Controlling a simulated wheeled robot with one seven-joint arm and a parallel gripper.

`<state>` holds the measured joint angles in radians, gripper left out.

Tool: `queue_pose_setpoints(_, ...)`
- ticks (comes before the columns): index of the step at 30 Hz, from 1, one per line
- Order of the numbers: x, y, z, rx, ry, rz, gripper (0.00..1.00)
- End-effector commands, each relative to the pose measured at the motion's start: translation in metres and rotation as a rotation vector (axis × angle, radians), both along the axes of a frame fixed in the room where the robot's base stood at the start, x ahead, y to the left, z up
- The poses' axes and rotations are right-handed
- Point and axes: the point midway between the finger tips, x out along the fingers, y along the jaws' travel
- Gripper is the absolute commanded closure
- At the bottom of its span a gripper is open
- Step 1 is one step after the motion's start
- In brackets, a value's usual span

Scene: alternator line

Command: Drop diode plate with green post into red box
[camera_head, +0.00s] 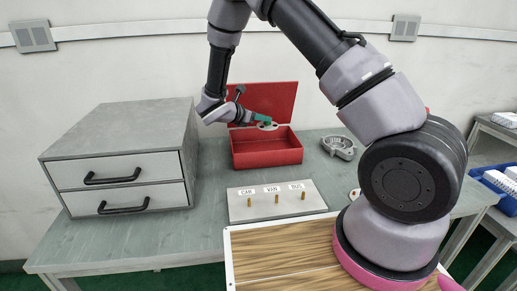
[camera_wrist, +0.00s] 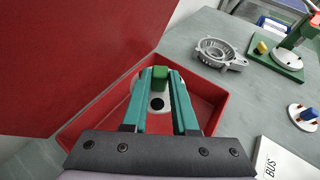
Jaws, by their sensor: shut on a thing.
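The red box (camera_head: 266,158) stands on the grey table with its lid (camera_head: 283,96) open and leaning back. My gripper (camera_head: 264,118) is above the box's opening. In the wrist view, its teal fingers (camera_wrist: 160,76) are shut on the green post (camera_wrist: 160,73) of the diode plate. The diode plate (camera_head: 272,126) hangs under the fingers as a small pale disc, over the box. In the wrist view, the red box (camera_wrist: 216,97) surrounds the plate and fingers, and the fingers hide part of the plate and the box floor.
A grey two-drawer cabinet (camera_head: 120,158) stands left. A board (camera_head: 240,207) with labelled pegs lies in front of the box. A metal housing (camera_head: 339,146) sits right. In the wrist view, a blue-posted plate (camera_wrist: 303,118) and a green-handled fixture (camera_wrist: 286,56) are at right.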

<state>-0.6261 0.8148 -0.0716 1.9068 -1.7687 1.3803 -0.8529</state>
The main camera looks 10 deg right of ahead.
Motion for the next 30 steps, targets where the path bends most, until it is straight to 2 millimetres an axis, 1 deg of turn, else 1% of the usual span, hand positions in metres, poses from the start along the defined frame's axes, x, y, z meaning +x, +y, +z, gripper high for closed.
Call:
queue_pose_setpoints(1,0.0,0.0,-0.008,-0.001,0.002,-0.001,1.0)
queue_pose_setpoints(3,0.0,0.0,-0.016,-0.001,0.002,0.0,1.0)
queue_pose_setpoints(9,0.0,0.0,-0.036,-0.001,0.0,0.0,1.0)
queue_pose_setpoints(15,0.0,0.0,-0.044,0.001,-0.001,0.0,1.0)
queue_pose_setpoints(22,0.0,0.0,-0.044,0.001,-0.001,0.0,1.0)
queue_pose_setpoints(23,0.0,0.0,-0.044,0.001,-0.001,0.0,0.66)
queue_pose_setpoints(24,0.0,0.0,-0.044,0.001,-0.001,0.0,0.5)
queue_pose_setpoints(25,0.0,0.0,-0.044,0.001,-0.001,0.001,0.39)
queue_pose_setpoints(30,0.0,0.0,-0.044,0.001,-0.001,0.001,0.38)
